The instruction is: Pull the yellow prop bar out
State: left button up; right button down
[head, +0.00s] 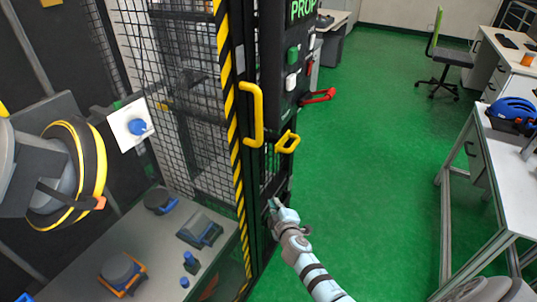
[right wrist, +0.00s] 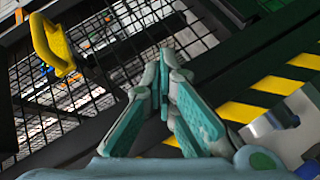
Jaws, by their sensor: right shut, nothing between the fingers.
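A small yellow loop handle (head: 288,142) sticks out from the tower's right side, below the control box; I take it as the end of the prop bar, and the rest of the bar is not clear. A larger yellow upright handle (head: 257,115) is on the tower's front edge. My right gripper (head: 275,205) is shut and empty, below the loop and apart from it, close to the tower's lower side. In the right wrist view, the shut fingers (right wrist: 164,75) point up, with a yellow handle (right wrist: 52,42) at upper left, clear of them. My left gripper is not in view.
The mesh cage (head: 180,90) has a yellow-black striped edge post. A control box (head: 290,60) with a red lever (head: 320,96) hangs above the loop. Inside are a banded weight (head: 75,170) and several items on the bench. Green floor is free at right, before a white table (head: 515,170).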

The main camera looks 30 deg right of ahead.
notch_tip(320, 180, up, 12)
jog(key=w+n+t+h, duration=0.1)
jog(key=w+n+t, duration=0.1)
jog(key=n+t, duration=0.1)
jog(key=shift+w+d+n, duration=0.25)
jog(key=shift+w+n, duration=0.15)
jog(key=shift+n, duration=0.5)
jog(key=shift+w, duration=0.1)
jog(key=b+x, duration=0.4)
jog(key=x, duration=0.5)
jog(key=shift+w+d+r+b, duration=0.2)
jog(key=shift+w+d+b, duration=0.05)
jog(key=shift+w+b, duration=0.1)
